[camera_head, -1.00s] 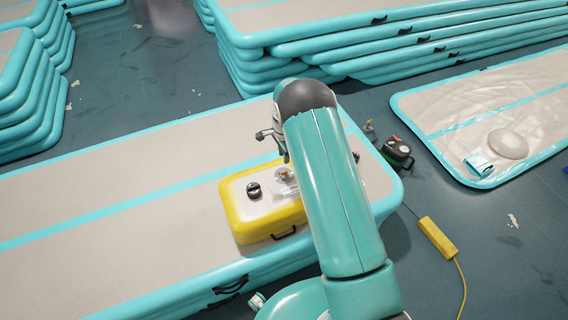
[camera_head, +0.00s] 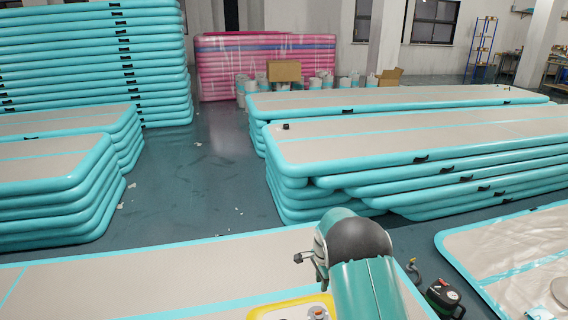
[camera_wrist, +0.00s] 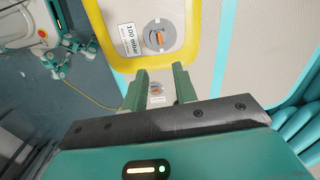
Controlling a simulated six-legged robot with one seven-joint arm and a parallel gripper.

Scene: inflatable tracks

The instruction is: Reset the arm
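My arm (camera_head: 362,280) shows at the bottom of the head view, raised over the near inflatable track (camera_head: 180,275). Its teal link and dark joint hide part of the track. My gripper (camera_wrist: 160,85) shows in the wrist view with its two green fingers apart and nothing held between them. A yellow-rimmed block (camera_wrist: 207,35) with an orange-marked valve (camera_wrist: 157,38) and a printed label lies beyond the fingers. The same yellow block (camera_head: 285,308) is cut off by the bottom edge of the head view. The gripper fingers are not clearly visible there.
Stacked teal-edged tracks stand at the left (camera_head: 60,185) and right (camera_head: 420,150). A dark pump (camera_head: 442,297) is on the floor right of my arm, beside a flat track (camera_head: 520,265). Open floor (camera_head: 200,185) lies between the stacks.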

